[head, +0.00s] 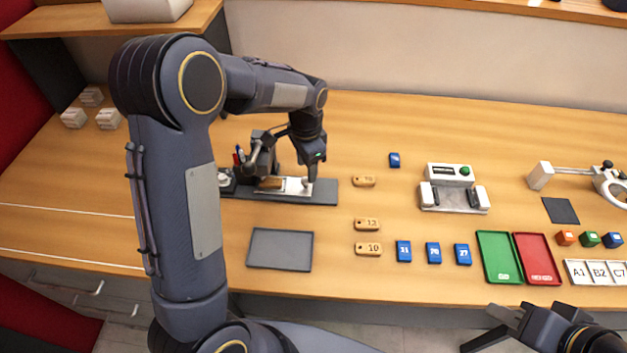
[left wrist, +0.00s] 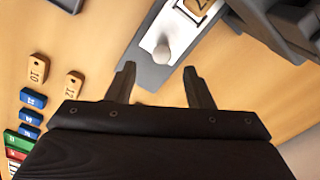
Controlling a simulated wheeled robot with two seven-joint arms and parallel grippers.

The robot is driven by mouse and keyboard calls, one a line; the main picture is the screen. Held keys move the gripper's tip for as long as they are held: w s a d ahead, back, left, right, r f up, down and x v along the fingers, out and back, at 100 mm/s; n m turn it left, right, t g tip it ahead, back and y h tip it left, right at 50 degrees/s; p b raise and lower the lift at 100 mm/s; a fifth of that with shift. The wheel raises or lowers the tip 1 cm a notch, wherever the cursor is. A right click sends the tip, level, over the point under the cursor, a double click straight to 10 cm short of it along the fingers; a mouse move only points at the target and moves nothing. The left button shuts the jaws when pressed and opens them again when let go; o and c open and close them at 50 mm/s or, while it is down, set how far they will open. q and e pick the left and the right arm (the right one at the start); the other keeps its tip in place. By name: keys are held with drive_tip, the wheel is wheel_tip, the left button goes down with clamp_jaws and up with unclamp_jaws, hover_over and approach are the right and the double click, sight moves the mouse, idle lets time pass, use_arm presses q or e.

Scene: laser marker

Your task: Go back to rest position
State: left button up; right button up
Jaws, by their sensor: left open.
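My left arm reaches over the table from the left in the head view. Its gripper (head: 309,176) is at the laser marker (head: 262,160), over the right part of the dark base. In the left wrist view the two fingers of the left gripper (left wrist: 159,70) are apart with nothing between them. The white fixture with a round knob (left wrist: 165,48) lies just beyond the fingertips; contact cannot be told. A wooden tag (left wrist: 196,7) sits on that fixture. My right gripper (head: 478,328) is at the lower right, off the table's front edge, fingers apart and empty.
A grey tray (head: 280,249) lies in front of the marker. Wooden tags (head: 367,249), blue tags (head: 433,253), a green tray (head: 499,258) and a red tray (head: 537,258) lie to the right. A white device (head: 453,188) stands behind them. White boxes (head: 108,118) are far left.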

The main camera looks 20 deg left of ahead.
use_arm(q)
drive_tip(key=shift+r, duration=0.3)
drive_tip(key=shift+r, duration=0.1)
drive_tip(key=s+a+r+n+t+h, duration=0.1)
drive_tip(key=s+r+n+t+h, duration=0.1)
drive_tip(key=s+r+n, duration=0.5)
drive_tip(key=s+r+t+h, duration=0.1)
drive_tip(key=s+r, duration=0.3)
drive_tip(key=s, duration=0.6)
drive_tip(key=s+d+n+t, duration=0.2)
drive_tip(key=s+n, duration=0.1)
drive_tip(key=s, duration=0.6)
drive_tip(key=shift+f+n+t+h, duration=0.25)
drive_tip(key=shift+n+t+h, duration=0.05)
drive_tip(key=shift+h, duration=0.1)
drive_tip(key=shift+c, duration=0.5)
